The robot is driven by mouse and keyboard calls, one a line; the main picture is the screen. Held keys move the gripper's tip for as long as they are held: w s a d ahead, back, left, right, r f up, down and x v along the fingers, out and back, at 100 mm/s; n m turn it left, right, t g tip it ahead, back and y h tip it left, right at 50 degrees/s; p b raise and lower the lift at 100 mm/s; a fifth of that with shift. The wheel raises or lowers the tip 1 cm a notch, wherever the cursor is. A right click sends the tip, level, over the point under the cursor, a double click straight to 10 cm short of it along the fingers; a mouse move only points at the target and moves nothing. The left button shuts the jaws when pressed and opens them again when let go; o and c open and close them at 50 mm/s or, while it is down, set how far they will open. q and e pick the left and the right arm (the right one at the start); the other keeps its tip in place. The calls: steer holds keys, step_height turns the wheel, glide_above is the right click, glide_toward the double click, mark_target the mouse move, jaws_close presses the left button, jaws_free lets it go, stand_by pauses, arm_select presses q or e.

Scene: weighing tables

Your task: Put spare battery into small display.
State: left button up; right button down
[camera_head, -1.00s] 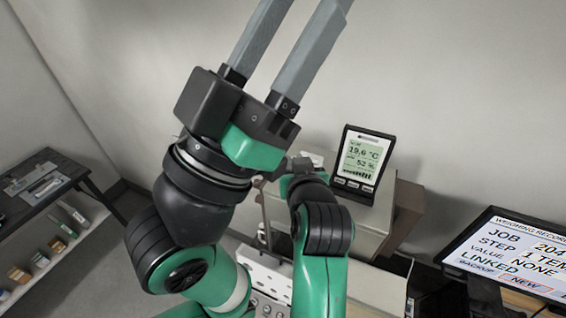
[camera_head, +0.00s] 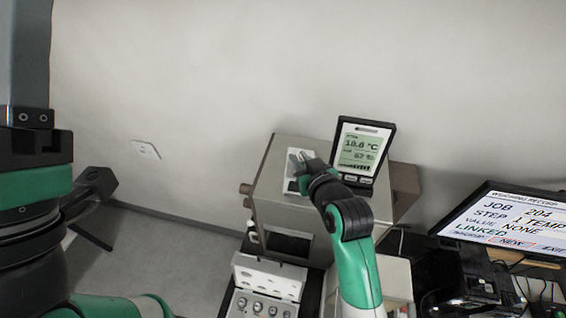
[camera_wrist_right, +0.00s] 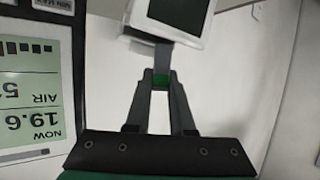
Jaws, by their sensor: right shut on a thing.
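The small display (camera_wrist_right: 178,14) is a white device with a dark, blank screen at the top of the right wrist view, partly cut off. It shows as a small white shape in the head view (camera_head: 291,186), partly behind my right gripper (camera_head: 302,160). My right gripper (camera_wrist_right: 161,80) is shut on a narrow grey piece with a green part, which I take for the spare battery (camera_wrist_right: 160,83). The grey piece reaches up to the display's lower edge; I cannot tell how far it is in. My left gripper (camera_head: 25,55) is at the left edge, its fingertips out of frame.
A larger black-framed display (camera_head: 363,152) with a lit reading stands close to the right gripper, on a beige cabinet (camera_head: 285,215). A monitor (camera_head: 500,235) is at the right. A panel with knobs (camera_head: 262,300) is below.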

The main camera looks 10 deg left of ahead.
steer(key=shift+a+f, duration=0.1)
steer(key=shift+f, duration=1.25)
steer(key=c, duration=0.8)
jaws_free()
